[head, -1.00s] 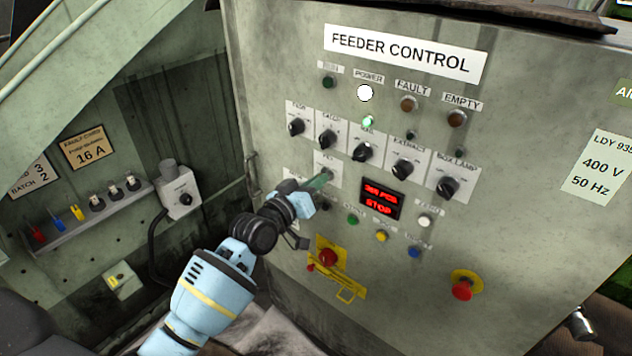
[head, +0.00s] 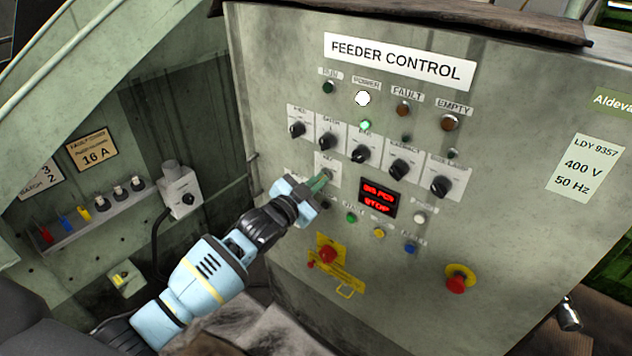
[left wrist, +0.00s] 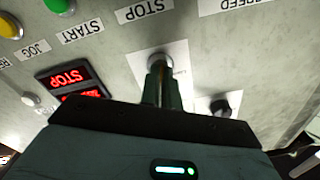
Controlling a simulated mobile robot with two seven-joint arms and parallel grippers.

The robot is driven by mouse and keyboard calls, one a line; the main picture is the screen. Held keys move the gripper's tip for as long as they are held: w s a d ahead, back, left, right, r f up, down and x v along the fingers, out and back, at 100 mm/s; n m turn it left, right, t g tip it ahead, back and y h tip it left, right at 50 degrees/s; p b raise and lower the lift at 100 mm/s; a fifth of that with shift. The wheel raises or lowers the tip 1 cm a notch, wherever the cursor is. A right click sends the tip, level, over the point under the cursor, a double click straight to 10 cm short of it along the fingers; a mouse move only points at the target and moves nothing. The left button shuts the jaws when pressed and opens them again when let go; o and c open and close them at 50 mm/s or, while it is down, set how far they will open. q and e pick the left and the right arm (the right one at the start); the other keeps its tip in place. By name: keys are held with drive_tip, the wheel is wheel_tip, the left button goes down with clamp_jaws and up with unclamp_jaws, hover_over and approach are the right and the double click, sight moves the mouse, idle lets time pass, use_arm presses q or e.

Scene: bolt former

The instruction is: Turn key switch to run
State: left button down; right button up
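The key switch (head: 328,173) is on the grey feeder control panel, under the row of black selector knobs and above left of the red display. In the left wrist view its round metal lock face (left wrist: 160,62) sits on a white label plate. My left gripper (head: 319,182) reaches it from the lower left. Its green fingers (left wrist: 162,86) are close together at the lock and appear shut on the key, which they mostly hide. The key's exact angle cannot be told. My right gripper is not in view.
Black selector knobs (head: 361,154) sit just above. Small coloured push buttons (head: 379,233) and a red knob on a yellow hasp (head: 327,253) lie below. A red mushroom button (head: 457,283) is at lower right. A grey switch box (head: 180,190) stands left.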

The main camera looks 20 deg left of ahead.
use_arm(q)
drive_tip(key=shift+m, duration=1.6)
drive_tip(key=c, duration=1.6)
unclamp_jaws()
drive_tip(key=shift+c, duration=0.2)
drive_tip(key=v, duration=0.8)
drive_tip(key=shift+p, duration=0.35)
drive_tip(key=shift+w, duration=0.1)
